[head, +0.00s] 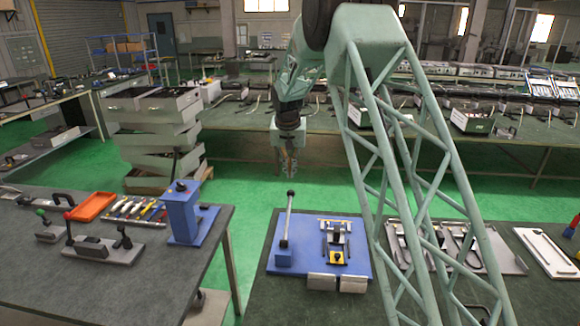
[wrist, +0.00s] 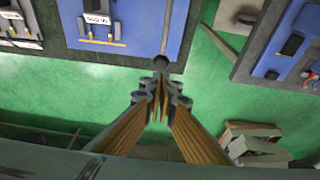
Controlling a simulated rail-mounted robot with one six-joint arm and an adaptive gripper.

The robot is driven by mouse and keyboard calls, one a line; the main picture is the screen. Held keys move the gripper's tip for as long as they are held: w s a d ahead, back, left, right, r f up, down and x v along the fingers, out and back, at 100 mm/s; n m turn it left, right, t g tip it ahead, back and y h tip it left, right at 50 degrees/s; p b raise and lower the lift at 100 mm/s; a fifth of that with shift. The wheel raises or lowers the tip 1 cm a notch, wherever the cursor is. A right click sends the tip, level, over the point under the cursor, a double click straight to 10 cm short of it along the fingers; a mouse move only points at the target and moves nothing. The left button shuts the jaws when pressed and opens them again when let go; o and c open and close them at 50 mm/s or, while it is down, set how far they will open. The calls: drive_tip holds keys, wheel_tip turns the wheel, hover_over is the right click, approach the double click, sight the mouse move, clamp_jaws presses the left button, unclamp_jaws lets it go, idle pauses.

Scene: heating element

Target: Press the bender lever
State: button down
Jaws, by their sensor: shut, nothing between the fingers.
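The bender lever (head: 286,221) is a thin grey rod with a black knob, standing nearly upright on a blue base plate (head: 306,262) on the right-hand table. In the wrist view, the lever (wrist: 165,38) points toward me, with its knob just beyond my fingertips. My gripper (head: 287,168) hangs past the far edge of that table, above and behind the knob in the head view. In the wrist view, my gripper (wrist: 160,95) has its fingers together and empty. A small gap seems to remain between fingertips and knob; contact cannot be told for sure.
A metal fixture (head: 335,240) sits on the same blue plate, right of the lever. A blue press (head: 183,212) and an orange tray (head: 93,206) stand on the left table. Stacked drawers (head: 160,140) stand behind. Green floor lies between the tables.

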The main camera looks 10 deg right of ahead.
sight(291, 191)
drive_tip(key=shift+s+a+x, duration=0.1)
drive_tip(key=shift+s+x, duration=0.1)
drive_tip(key=shift+x, duration=1)
drive_tip(key=shift+s+a+x, duration=0.1)
drive_tip(key=shift+s+x, duration=0.05)
drive_tip(key=shift+x, duration=1.05)
drive_tip(key=shift+s+x, duration=0.2)
drive_tip(key=shift+x, duration=1)
drive_tip(key=shift+f, duration=0.2)
drive_tip(key=shift+w+d+f+p, duration=0.1)
drive_tip(key=shift+f+p, duration=0.05)
drive_tip(key=shift+p, duration=0.3)
